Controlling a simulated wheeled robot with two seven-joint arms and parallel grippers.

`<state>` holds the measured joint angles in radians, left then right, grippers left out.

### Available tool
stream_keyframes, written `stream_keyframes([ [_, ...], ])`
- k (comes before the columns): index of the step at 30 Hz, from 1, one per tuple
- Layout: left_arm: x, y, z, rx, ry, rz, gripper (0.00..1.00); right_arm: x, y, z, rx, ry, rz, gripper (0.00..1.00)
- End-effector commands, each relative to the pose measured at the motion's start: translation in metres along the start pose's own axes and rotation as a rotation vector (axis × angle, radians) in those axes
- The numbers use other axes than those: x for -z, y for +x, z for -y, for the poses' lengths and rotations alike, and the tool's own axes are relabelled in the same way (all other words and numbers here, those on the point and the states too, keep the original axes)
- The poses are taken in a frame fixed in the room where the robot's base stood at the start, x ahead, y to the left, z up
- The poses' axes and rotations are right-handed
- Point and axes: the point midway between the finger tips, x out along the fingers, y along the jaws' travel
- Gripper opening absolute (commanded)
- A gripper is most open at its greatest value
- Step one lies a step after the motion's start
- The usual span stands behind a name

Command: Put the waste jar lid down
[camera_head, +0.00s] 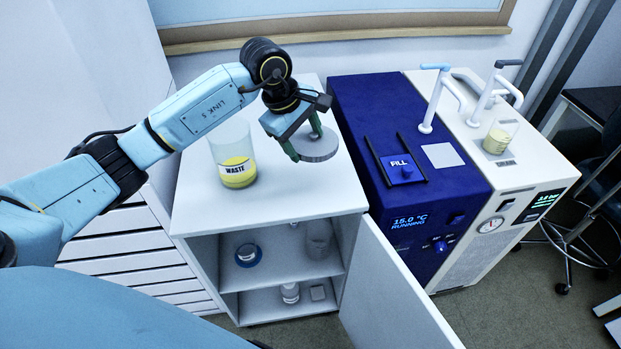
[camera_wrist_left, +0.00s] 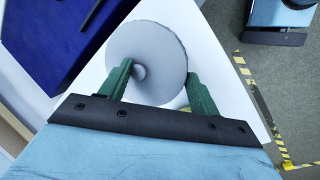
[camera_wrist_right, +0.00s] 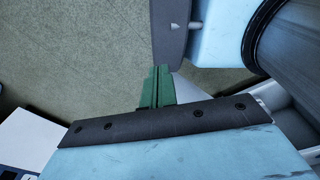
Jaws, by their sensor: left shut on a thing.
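The waste jar (camera_head: 238,170) is a clear jar labelled WASTE with yellow liquid in the bottom. It stands on the white cabinet top with its mouth uncovered. My left gripper (camera_head: 303,138) is shut on the grey round waste jar lid (camera_head: 318,147), to the right of the jar. In the left wrist view the lid (camera_wrist_left: 155,42) shows its knob between the green fingers of the gripper (camera_wrist_left: 160,74). I cannot tell whether the lid touches the cabinet top. My right gripper (camera_wrist_right: 157,80) has its fingers together, empty, over the floor.
The white cabinet top (camera_head: 205,205) has free room in front of the lid. The cabinet door (camera_head: 390,295) hangs open, with several vessels on the shelves inside. A blue chiller unit (camera_head: 365,105) and a white bath (camera_head: 530,155) stand to the right.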

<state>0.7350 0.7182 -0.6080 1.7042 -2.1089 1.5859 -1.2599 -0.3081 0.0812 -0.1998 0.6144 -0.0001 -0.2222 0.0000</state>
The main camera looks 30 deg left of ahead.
Motion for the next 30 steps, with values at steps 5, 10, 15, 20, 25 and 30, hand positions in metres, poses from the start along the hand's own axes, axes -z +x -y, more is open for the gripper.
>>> stream_keyframes([
  [5, 0.009, 0.016, 0.004, -0.01, -0.086, -0.024, 0.41, 0.008, 0.0, -0.001, -0.001, 0.0, -0.013, 0.0],
  [10, 0.013, 0.046, 0.014, -0.01, -0.087, -0.024, 0.41, 0.011, -0.001, -0.001, -0.001, 0.0, -0.018, 0.0],
  [15, 0.016, 0.061, 0.018, -0.012, -0.084, -0.025, 0.41, 0.011, -0.001, 0.001, 0.001, 0.0, -0.019, 0.0],
  [20, 0.018, 0.076, 0.023, -0.011, -0.084, -0.024, 0.41, 0.011, -0.001, 0.001, 0.001, 0.0, -0.019, 0.0],
  [25, 0.021, 0.096, 0.029, -0.012, -0.083, -0.024, 0.41, 0.011, -0.001, 0.001, 0.001, 0.0, -0.019, 0.0],
  [30, 0.021, 0.096, 0.029, -0.013, -0.081, -0.026, 0.41, 0.011, -0.001, 0.001, 0.001, 0.0, -0.018, 0.0],
])
